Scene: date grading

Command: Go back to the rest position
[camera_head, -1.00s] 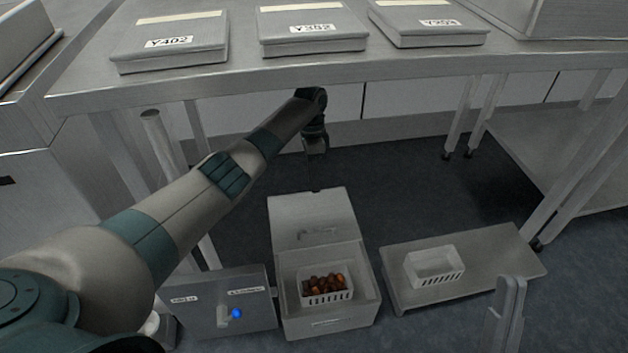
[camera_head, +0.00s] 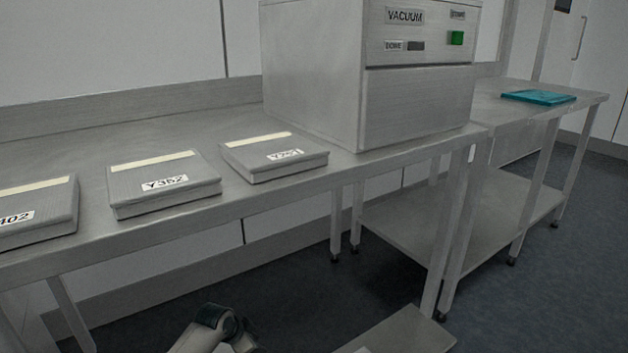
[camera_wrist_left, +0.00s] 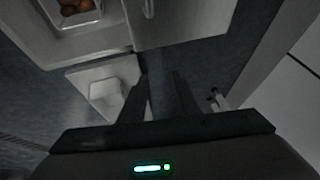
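In the left wrist view, my left gripper (camera_wrist_left: 160,88) shows two dark fingers standing apart with nothing between them. It is open and empty. Beyond it, a white basket of brown dates (camera_wrist_left: 72,14) sits inside a pale box (camera_wrist_left: 118,45) at the upper left. An empty-looking white basket (camera_wrist_left: 105,91) rests on a low platform (camera_wrist_left: 78,74) left of the fingers. In the head view, only part of my left arm (camera_head: 212,330) shows at the bottom; its gripper is not visible there. My right gripper is in neither view.
Grey labelled cases (camera_head: 165,183) lie along the steel table (camera_head: 236,201). A large vacuum machine (camera_head: 415,110) stands at its right end. A teal tray (camera_head: 538,97) lies on a farther table. The platform edge (camera_head: 405,333) shows below, with open floor around it.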

